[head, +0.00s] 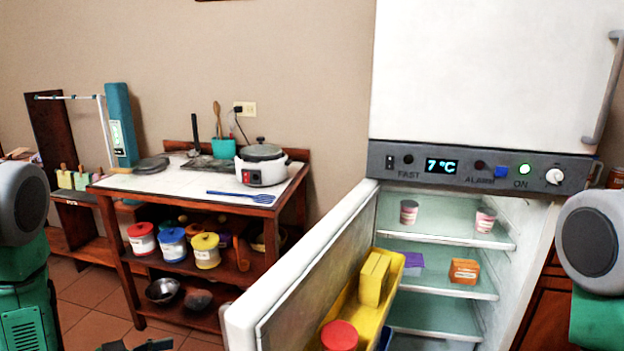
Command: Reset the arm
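My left arm (22,240) comes in at the left edge, with a grey round joint and a green link. Dark parts at the bottom edge, likely the top of my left gripper (137,345), show only as a sliver, so its fingers and anything in them are hidden. My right arm (595,245) shows at the right edge as a grey round joint and a green link. My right gripper is out of the picture.
A fridge door (300,270) stands open toward the left in front of the lit fridge shelves (430,225), which hold cups and small boxes.

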